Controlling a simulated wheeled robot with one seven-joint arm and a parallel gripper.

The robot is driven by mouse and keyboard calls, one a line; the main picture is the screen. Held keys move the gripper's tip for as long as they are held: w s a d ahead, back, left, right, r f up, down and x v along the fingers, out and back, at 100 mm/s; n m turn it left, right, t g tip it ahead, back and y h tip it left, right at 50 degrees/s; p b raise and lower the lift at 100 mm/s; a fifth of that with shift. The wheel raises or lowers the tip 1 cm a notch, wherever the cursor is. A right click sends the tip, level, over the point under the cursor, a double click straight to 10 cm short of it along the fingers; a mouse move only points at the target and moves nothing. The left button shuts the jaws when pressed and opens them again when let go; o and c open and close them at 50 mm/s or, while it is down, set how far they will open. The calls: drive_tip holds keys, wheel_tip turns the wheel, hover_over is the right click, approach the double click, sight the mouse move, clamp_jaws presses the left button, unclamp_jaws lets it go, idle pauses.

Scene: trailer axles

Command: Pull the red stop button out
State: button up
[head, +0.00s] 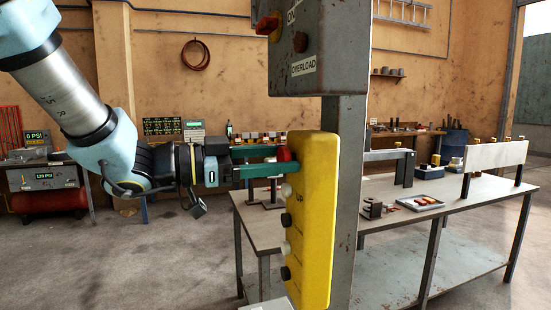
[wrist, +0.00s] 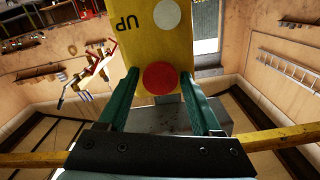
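The red stop button (head: 284,154) is a round knob near the top of the yellow control pendant (head: 318,200). In the wrist view the red button (wrist: 160,78) faces me, centred between the two green fingers. My gripper (head: 275,160) reaches in from the left with its fingertips at the pendant's face. In the wrist view my gripper (wrist: 160,80) is open, with one finger on each side of the button. The gaps beside the button are very thin, and I cannot tell whether either finger touches it.
Below the red button, the pendant carries white and black buttons and the word UP. A grey overload box (head: 320,50) hangs above on a steel post (head: 345,190). A workbench (head: 400,215) with parts stands behind.

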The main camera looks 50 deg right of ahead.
clamp_jaws()
idle(0.3)
